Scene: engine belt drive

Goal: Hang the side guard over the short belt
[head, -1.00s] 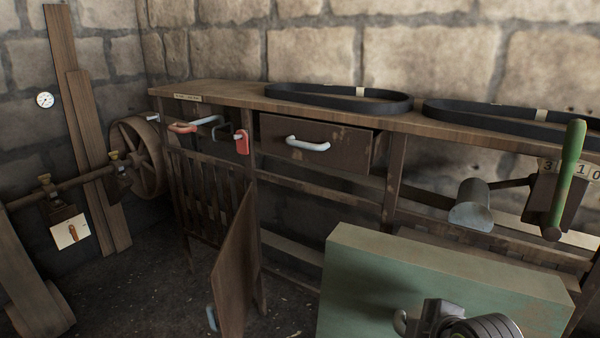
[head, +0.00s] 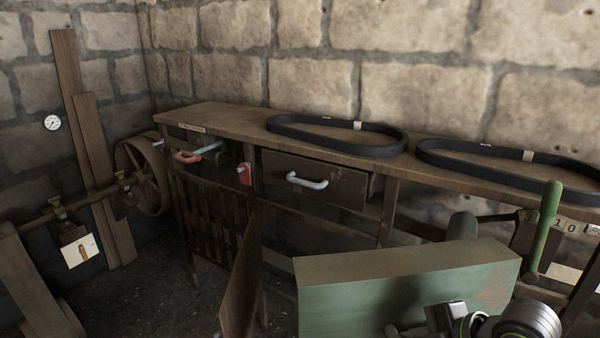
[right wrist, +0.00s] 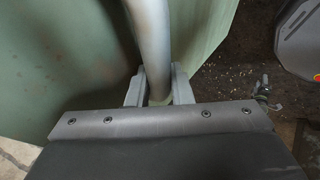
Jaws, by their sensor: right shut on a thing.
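The side guard (head: 400,301) is a worn green sheet-metal box in the lower right of the head view, in front of the bench. My right gripper (right wrist: 157,90) is shut on its grey bar handle (right wrist: 150,40), and the guard hangs upright from it. In the head view the right gripper (head: 430,322) is at the guard's near face. Two black belts lie flat on the bench: a smaller-looking one (head: 290,134) at the middle and another (head: 455,164) at the right. No belt shows on pulleys. My left gripper is out of view.
A wooden bench (head: 225,118) runs along the stone wall, with a drawer (head: 340,184) partly out and a door (head: 242,275) swung open below. A green lever (head: 549,225) stands behind the guard. A spoked wheel on a shaft (head: 150,175) is at left.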

